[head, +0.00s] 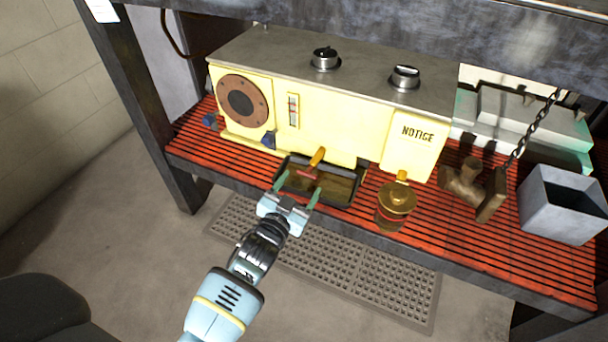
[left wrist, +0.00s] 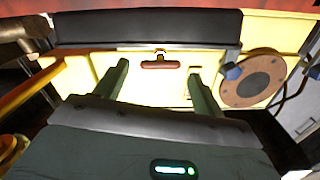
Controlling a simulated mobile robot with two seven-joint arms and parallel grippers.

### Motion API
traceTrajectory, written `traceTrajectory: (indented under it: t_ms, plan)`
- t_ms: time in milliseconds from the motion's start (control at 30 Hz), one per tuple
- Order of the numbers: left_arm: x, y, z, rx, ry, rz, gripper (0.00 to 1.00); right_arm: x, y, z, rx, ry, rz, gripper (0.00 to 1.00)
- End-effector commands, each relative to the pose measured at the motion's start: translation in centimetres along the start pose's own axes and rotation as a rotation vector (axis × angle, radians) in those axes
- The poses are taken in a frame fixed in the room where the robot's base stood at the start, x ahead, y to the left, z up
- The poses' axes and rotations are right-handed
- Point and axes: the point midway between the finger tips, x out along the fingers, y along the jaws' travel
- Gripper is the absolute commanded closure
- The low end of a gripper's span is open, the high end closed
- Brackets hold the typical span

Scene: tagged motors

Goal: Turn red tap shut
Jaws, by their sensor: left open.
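The red tap (head: 306,172) is a small red crossbar handle on the front of the cream-yellow machine (head: 345,133), below a yellow lever and above a dark tray. It also shows in the left wrist view (left wrist: 160,64), lying crosswise between the two fingers and beyond them. My left gripper (head: 299,184) is open and empty in front of the tap, with a finger to each side. I cannot tell how far the fingertips are from the handle; no contact shows. My right gripper is not in view.
The dark tray (head: 346,186) sits under the tap on the red slatted shelf (head: 435,208). A blue knob (head: 269,140) is to the left. A dark beam crosses above.

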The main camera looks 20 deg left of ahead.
Motion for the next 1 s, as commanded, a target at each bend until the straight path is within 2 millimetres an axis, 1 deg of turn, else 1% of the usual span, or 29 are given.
traceTrajectory:
  t_ms: [33,100,200,300,867,967,1000]
  plan:
    - [-0.9,-0.1,-0.3,0.0,0.001,-0.001,0.31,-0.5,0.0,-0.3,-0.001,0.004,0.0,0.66]
    - [-1.8,0.0,-0.2,0.0,0.001,0.0,0.31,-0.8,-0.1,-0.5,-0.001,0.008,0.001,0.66]
    - [-2.7,0.0,-0.1,0.001,0.0,0.0,0.31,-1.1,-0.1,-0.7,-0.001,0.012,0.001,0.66]
    - [-3.2,0.0,-0.1,0.001,0.001,0.0,0.31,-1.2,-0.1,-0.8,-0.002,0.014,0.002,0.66]
    - [-3.3,0.0,-0.1,0.001,0.001,0.0,0.31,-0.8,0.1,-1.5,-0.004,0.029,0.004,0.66]
    - [-3.2,-0.3,-1.2,0.001,0.008,-0.002,0.31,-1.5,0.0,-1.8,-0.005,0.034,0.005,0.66]
    - [-3.2,-0.5,-2.2,0.001,0.014,-0.003,0.31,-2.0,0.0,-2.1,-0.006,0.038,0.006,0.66]
